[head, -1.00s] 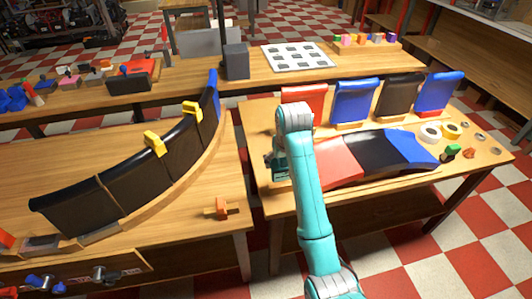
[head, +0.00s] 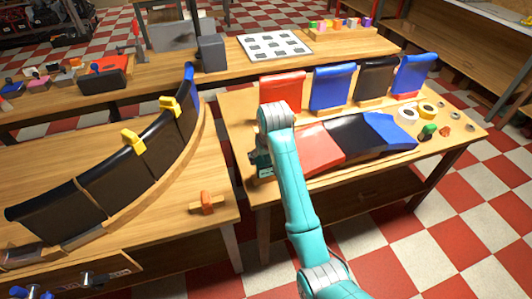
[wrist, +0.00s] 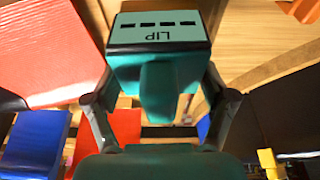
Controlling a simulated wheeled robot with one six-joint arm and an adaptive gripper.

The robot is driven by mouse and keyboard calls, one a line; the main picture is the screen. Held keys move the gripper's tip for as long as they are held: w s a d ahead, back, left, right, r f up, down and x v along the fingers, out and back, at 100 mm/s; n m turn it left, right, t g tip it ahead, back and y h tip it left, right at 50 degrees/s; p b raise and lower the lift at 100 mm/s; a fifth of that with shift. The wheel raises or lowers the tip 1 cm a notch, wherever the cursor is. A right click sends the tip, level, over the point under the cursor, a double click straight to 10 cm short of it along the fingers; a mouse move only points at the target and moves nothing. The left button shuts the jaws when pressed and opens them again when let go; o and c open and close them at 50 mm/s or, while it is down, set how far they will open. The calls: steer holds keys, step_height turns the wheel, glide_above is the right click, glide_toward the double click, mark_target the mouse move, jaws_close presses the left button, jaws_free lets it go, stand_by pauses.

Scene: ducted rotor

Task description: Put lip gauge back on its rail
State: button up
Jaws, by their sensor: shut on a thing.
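The lip gauge (wrist: 158,50) is a teal block with a dark-edged face marked LIP and a row of black dashes. Its teal grip hangs between the two fingers of my gripper (wrist: 160,98), which is shut on it in the wrist view. In the head view my gripper (head: 258,160) is mostly hidden behind my teal arm, at the left end of the right bench, beside the red sloped panel (head: 315,148). A small part of the gauge (head: 264,171) shows there. I cannot pick out the gauge's rail for certain.
The left bench carries a curved row of black panels (head: 115,185) with yellow clips (head: 133,140) and an orange-handled tool (head: 207,202). Upright coloured panels (head: 333,88) and tape rolls (head: 408,114) stand on the right bench. A gap separates the two benches.

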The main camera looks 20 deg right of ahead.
steer(key=shift+f, duration=3.25)
steer(key=shift+s+f, duration=0.1)
steer(key=o, duration=1.2)
steer(key=v, duration=0.7)
steer(key=shift+r, duration=0.25)
